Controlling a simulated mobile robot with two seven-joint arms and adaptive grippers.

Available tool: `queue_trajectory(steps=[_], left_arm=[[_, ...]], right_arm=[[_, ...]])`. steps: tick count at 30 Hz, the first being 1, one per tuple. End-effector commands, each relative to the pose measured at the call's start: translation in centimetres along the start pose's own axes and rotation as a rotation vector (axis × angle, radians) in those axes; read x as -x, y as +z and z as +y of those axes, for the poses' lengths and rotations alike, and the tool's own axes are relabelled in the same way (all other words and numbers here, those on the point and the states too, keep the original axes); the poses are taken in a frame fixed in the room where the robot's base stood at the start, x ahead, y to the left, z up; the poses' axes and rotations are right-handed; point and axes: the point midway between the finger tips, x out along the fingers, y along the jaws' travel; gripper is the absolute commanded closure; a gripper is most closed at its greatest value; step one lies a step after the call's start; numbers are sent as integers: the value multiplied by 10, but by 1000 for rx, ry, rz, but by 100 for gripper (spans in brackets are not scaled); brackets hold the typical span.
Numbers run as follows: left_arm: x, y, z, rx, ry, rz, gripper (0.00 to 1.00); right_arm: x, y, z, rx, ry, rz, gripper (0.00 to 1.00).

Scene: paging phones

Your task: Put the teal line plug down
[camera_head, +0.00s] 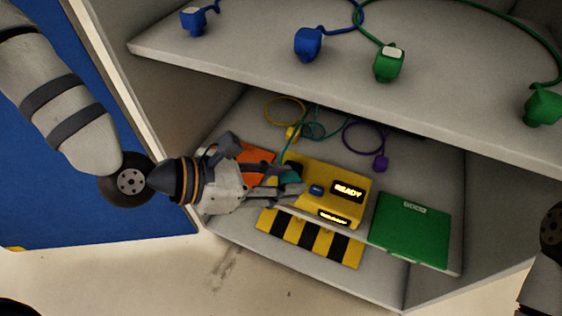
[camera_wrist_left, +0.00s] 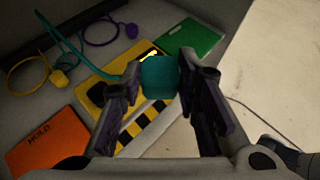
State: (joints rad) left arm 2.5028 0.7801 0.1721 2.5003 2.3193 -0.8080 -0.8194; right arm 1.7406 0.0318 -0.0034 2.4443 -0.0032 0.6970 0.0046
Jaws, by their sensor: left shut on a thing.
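The teal line plug (camera_wrist_left: 159,77) is between the fingers of my left gripper (camera_wrist_left: 160,90), which is shut on it. In the head view the teal plug (camera_head: 291,170) shows only in part at the fingertips of my left gripper (camera_head: 290,182). Its teal cord runs back toward the rear of the lower shelf. The gripper is in front of the left part of a yellow box (camera_head: 338,180) with a lit READY display. I cannot tell whether the plug touches the box. Part of my right arm shows at the right edge, but its gripper is not visible.
An orange HOLD pad (camera_head: 256,158) lies left of the yellow box, a green pad (camera_head: 410,230) right. A yellow plug (camera_head: 292,132) and purple plug (camera_head: 380,163) lie behind. A striped strip (camera_head: 308,238) lies in front. The upper shelf (camera_head: 240,50) holds blue and green plugs.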

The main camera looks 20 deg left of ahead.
Motion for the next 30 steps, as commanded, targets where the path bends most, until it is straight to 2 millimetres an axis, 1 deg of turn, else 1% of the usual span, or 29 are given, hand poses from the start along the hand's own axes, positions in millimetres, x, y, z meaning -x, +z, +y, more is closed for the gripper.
queue_trajectory(steps=[1,2,4,9,11,12,15,22,25,27,30], left_arm=[[-4,-7,4,2,8,-2,100],[-6,-8,8,-1,12,-5,100],[-15,-9,25,-5,19,-10,100],[-48,-21,74,-3,18,-8,100],[-60,-26,91,-1,19,-6,100],[-70,-37,97,2,14,-3,100],[-86,-51,113,0,14,-4,100],[-102,-61,130,-3,15,-7,100],[-112,-78,130,-2,12,-4,100],[-116,-86,130,-3,12,-7,100],[-116,-83,131,-7,14,-11,100]], right_arm=[[-7,2,0,0,1,-14,60],[-8,2,0,0,1,-17,60],[-13,3,0,1,1,-25,60],[-34,6,1,2,3,-62,60],[-44,7,1,2,4,-77,60],[-52,8,1,2,4,-89,60],[-66,8,1,2,5,-110,60],[-80,8,1,2,5,-129,60],[-88,8,1,2,6,-139,60],[-92,8,1,2,6,-144,60],[-90,8,1,2,6,-142,60]])
